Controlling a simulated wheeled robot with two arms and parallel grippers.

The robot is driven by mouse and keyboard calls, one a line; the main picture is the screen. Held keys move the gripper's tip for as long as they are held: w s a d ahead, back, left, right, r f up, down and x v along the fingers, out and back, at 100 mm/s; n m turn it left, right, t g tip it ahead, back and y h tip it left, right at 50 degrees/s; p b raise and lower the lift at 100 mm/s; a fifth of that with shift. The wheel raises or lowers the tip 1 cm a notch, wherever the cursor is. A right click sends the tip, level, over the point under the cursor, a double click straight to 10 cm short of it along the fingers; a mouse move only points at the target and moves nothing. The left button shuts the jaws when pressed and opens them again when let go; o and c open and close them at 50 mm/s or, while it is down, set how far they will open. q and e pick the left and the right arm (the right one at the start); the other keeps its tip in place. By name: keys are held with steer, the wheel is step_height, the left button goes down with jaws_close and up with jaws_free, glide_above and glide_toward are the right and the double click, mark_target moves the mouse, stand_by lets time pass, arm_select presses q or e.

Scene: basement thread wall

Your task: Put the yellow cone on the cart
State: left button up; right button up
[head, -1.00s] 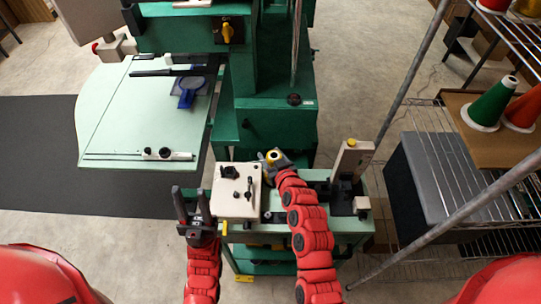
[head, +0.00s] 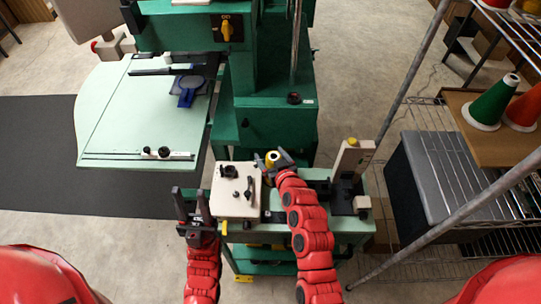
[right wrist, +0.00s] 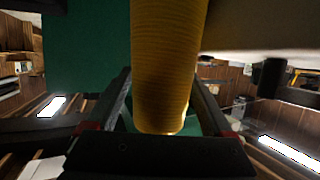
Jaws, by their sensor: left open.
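The yellow cone (head: 272,158) stands at the back of the small green bench in the head view, just right of the white box. My right gripper (head: 274,160) is at the cone with a finger on each side. In the right wrist view the cone (right wrist: 168,70) fills the middle between the two fingers; I cannot tell whether they press on it. My left gripper (head: 192,207) is open and empty, left of the white box. A wire-shelf rack (head: 440,150) at the right, which looks like the cart, bears green and red cones on a wooden board.
The white box (head: 236,191) with black knobs sits between my grippers. A beige upright block (head: 352,160) stands on the bench's right end. A slanted metal post (head: 415,75) rises before the rack. A green machine (head: 275,125) stands behind. A grey box (head: 440,172) sits under the wooden board.

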stand_by(0.3)
steer(key=shift+s+d+b, duration=0.2)
steer(key=shift+s+b, duration=0.1)
steer(key=shift+s, duration=0.2)
steer(key=p+v, duration=0.2)
steer(key=v, duration=1.4)
steer(key=shift+s+r, duration=0.15)
steer(key=shift+s, duration=0.05)
